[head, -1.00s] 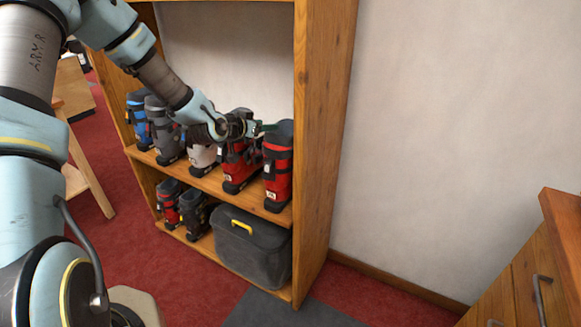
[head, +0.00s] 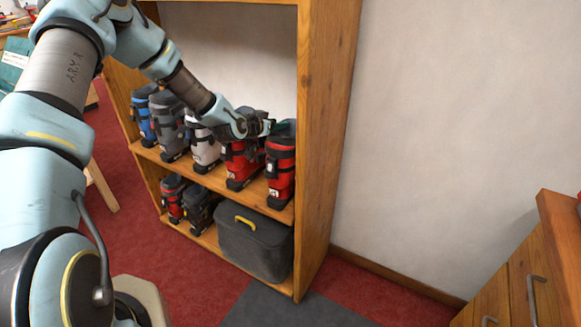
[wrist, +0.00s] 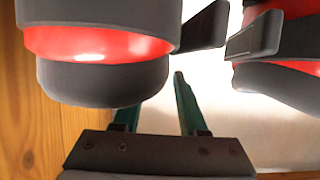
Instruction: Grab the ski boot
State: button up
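Two red and black ski boots stand upright at the right end of the upper shelf: the rightmost boot (head: 281,172) and a second red boot (head: 240,168) left of it. My gripper (head: 270,126) is at cuff height by the rightmost boot's top. In the wrist view, the gripper (wrist: 157,92) has its two teal fingers apart with nothing seen clamped between them. One red-lined dark cuff (wrist: 105,80) covers the tip of the left finger. Another red and dark boot (wrist: 285,75) is at the right. Whether a finger touches a cuff cannot be told.
Left along the shelf stand a white boot (head: 204,148), a grey boot (head: 168,125) and a blue boot (head: 144,115). The wooden side panel (head: 325,130) is close on the right.

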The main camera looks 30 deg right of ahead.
grip_shut()
dwell(1.0)
jog(key=shift+r, duration=0.15)
